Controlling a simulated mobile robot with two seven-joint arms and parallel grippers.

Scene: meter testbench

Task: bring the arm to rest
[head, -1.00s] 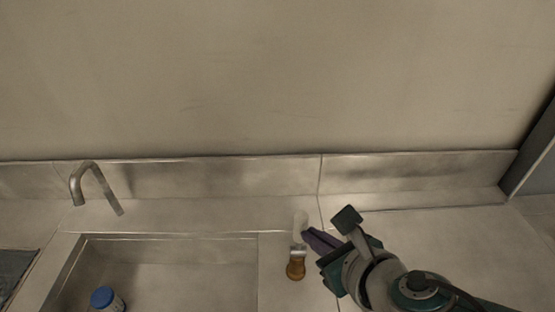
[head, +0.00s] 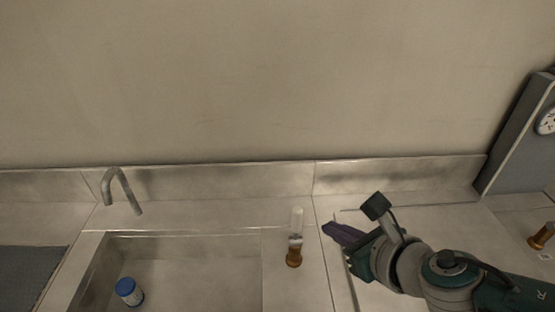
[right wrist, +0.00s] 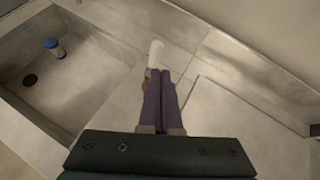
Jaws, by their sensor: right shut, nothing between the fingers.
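My right gripper (head: 335,233) reaches in from the lower right of the head view, over the counter. Its purple fingers are together and hold nothing. In the right wrist view the shut fingers (right wrist: 160,98) point away over the counter. A brush-like tool with a brown base (head: 294,257) and a pale upper part (head: 296,219) stands on the counter just left of the fingertips, with a gap in the head view. In the right wrist view its white end (right wrist: 155,54) shows beyond the fingertips, and the rest is mostly hidden by them. My left gripper is out of view.
A sink (head: 190,247) with a curved faucet (head: 119,186) lies to the left. A blue-capped bottle (head: 129,291) stands in its basin. A grey panel with a dial (head: 547,121) and another brown-based item (head: 541,236) are at far right. A wall closes the back.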

